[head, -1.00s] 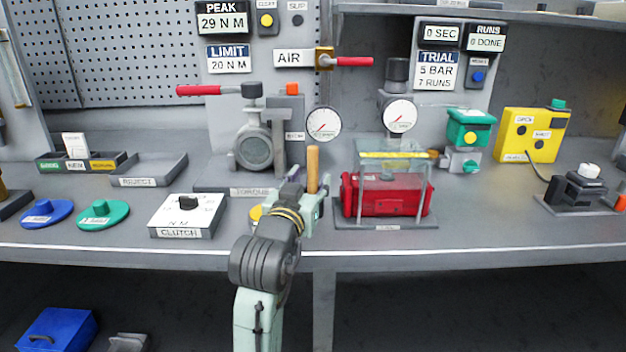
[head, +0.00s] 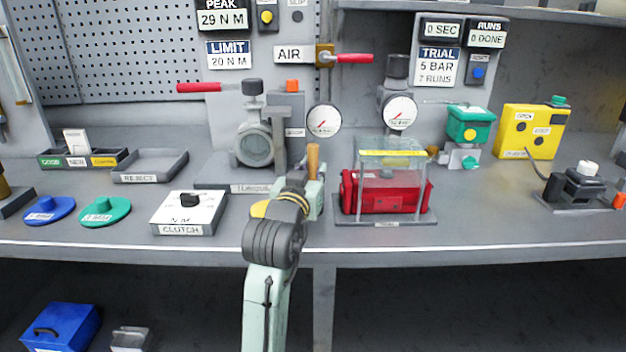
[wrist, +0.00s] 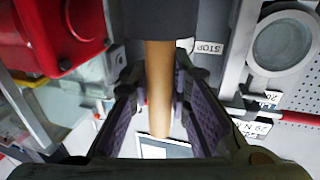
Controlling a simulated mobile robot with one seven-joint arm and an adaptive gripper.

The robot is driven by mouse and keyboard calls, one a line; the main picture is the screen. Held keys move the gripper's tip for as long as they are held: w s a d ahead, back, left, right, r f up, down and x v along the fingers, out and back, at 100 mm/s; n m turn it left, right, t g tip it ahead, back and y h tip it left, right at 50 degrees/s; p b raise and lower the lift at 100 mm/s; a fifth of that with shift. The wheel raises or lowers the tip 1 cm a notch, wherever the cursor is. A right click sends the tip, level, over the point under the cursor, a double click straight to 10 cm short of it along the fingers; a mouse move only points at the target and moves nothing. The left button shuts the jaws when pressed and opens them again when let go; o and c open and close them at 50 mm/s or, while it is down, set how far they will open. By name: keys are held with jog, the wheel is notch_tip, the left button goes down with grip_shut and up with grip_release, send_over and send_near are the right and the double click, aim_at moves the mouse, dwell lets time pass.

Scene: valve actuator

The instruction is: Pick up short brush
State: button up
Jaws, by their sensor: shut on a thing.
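The short brush shows as a tan wooden handle (wrist: 159,90) between the two pads of my gripper (wrist: 165,105) in the wrist view. In the head view the handle (head: 313,160) stands roughly upright above the bench, just beyond my gripper (head: 313,190). My gripper is shut on the handle. The brush's lower end and bristles cannot be made out; a dark part at the top of the wrist view adjoins the handle.
A red actuator (head: 385,193) in a clear guard stands close to the right of my gripper. A valve on a stand (head: 254,148) is behind left. The clutch box (head: 188,214) is to the left on the bench (head: 120,245).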

grip_shut()
jog(key=shift+r, duration=0.1)
